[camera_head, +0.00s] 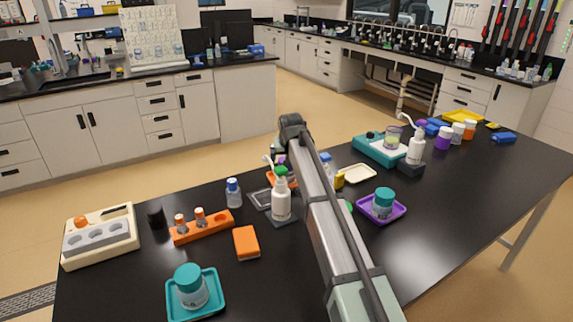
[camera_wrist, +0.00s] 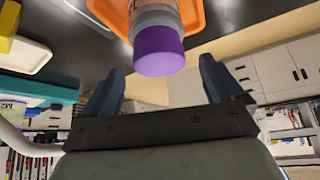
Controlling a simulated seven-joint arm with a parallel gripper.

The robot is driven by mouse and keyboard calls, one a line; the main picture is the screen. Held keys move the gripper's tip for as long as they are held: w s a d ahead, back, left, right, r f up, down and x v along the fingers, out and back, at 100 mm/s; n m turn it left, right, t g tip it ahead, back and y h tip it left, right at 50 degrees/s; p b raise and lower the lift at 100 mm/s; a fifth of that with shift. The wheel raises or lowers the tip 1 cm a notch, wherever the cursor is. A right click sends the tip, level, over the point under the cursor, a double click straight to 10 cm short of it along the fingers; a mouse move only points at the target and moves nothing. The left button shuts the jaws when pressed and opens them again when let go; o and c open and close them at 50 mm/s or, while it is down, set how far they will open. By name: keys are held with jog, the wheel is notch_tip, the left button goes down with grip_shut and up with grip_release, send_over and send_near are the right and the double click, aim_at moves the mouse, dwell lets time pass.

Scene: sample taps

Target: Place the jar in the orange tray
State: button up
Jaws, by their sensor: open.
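A jar with a purple lid (camera_wrist: 158,52) shows at the top of the wrist view, which is turned upside down. Its base is against an orange tray (camera_wrist: 190,14), and it appears to stand upright in it. My gripper (camera_wrist: 162,72) is open, with one finger on each side of the lid's line and visible gaps to both. The fingers do not touch the jar. In the head view my arm hides most of the gripper and the jar. A bit of the orange tray (camera_head: 269,178) and of the purple lid (camera_head: 280,159) shows left of the arm.
A white dropper bottle (camera_head: 281,203) stands close in front of the orange tray. Teal-lidded jars sit in a teal tray (camera_head: 214,310) and a purple tray (camera_head: 399,212). A cream tray (camera_head: 359,172) lies to the right.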

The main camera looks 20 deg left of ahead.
jog(key=shift+r, duration=2.4)
